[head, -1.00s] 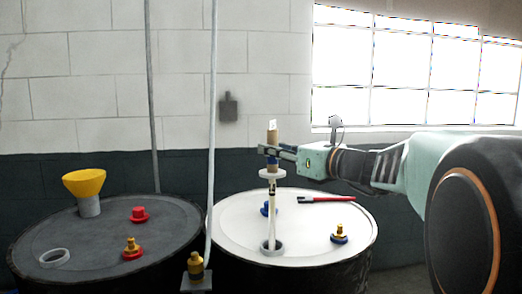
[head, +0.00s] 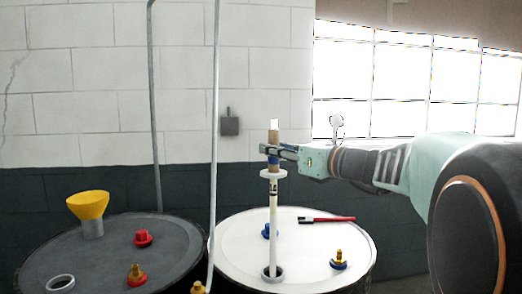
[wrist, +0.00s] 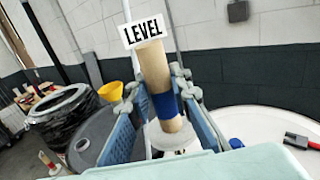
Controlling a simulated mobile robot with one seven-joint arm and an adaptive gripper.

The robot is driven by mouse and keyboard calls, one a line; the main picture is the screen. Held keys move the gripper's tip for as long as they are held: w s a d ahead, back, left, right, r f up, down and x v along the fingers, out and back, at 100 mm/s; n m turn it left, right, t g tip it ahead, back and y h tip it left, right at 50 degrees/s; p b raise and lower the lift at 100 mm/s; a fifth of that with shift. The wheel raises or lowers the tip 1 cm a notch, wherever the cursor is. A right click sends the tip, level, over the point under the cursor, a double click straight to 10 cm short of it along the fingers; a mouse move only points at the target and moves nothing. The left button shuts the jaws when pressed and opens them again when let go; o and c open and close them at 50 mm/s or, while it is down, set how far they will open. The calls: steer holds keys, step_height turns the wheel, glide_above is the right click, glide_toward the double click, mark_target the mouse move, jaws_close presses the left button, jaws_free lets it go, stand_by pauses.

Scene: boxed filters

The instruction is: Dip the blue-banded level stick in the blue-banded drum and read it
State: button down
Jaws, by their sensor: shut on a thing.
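The level stick is upright, with a tan handle that has a blue band (wrist: 167,104) and a white "LEVEL" tag (wrist: 146,30). Below the handle are a white disc (head: 272,174) and a pale rod (head: 273,225) with small dark marks near its top. The rod's lower end meets the grey ring opening (head: 272,274) in the white lid (head: 235,250) of the right drum; how far it goes in is hidden. That drum carries a blue cap (head: 268,231) and a brass fitting on a blue base (head: 339,260). My gripper (head: 272,152) is shut on the handle, above the disc.
The left drum has a dark lid (head: 100,265) with a yellow funnel (head: 88,205), a red cap (head: 143,238), a red-based brass fitting (head: 136,275) and an open ring (head: 60,284). A red-handled tool (head: 327,219) lies on the white lid. A vertical pipe (head: 215,130) stands between the drums.

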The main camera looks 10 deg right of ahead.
step_height(320, 180, up, 9)
steer(key=p, duration=0.7)
steer(key=shift+p, duration=0.35)
step_height(320, 180, up, 9)
steer(key=p, duration=0.7)
steer(key=shift+p, duration=0.3)
steer(key=shift+r+p, duration=0.75)
steer(key=shift+r, duration=1.55)
